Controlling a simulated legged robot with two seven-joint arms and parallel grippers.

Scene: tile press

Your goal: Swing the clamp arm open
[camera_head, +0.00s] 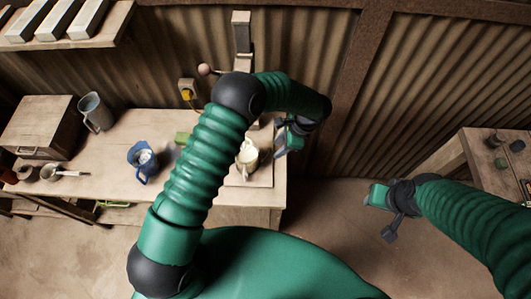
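The press stands at the right end of the wooden bench. Its upright grey column (241,35) rises against the wall, and a lever with a round knob (204,69) sticks out to the left. A cream-coloured part (247,155) sits on its pale base (262,176). My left arm crosses in front of the press and hides much of it, so I cannot make out the clamp arm clearly. My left gripper (288,141) is just right of the cream part; its finger gap is unclear. My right gripper (383,214) is open and empty above the floor, away from the press.
On the bench are a blue jug (143,162), a grey pitcher (95,112), a wooden box (42,127) and a small bowl (49,172). A yellow-and-black item (187,92) is on the wall. Another table (480,160) stands at right. Floor between the tables is clear.

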